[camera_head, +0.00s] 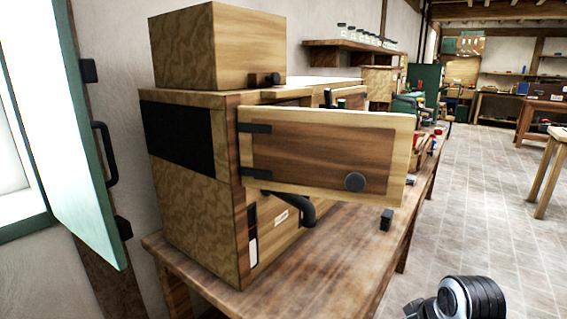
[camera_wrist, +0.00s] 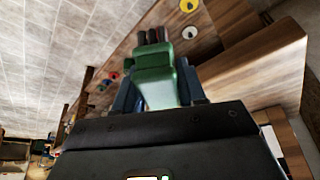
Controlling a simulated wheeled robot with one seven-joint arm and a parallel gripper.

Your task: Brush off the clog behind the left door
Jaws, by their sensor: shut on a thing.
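A wooden door (camera_head: 318,155) with a round dark knob stands swung open on the front of a wooden cabinet machine (camera_head: 200,190), hinged at its left edge. The opening behind it is mostly hidden by the door, and no clog shows. In the wrist view my gripper (camera_wrist: 160,82) is shut on a green block-like tool (camera_wrist: 155,62) with dark rounded tips at its far end, probably the brush. In the head view only a dark part of my arm shows at the bottom right, and the gripper is out of sight.
The machine stands on a long wooden bench (camera_head: 325,265) with a small dark block (camera_head: 386,219) near its edge. A green-framed window (camera_head: 85,170) stands open at left. Jars (camera_head: 365,37) line a wall shelf.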

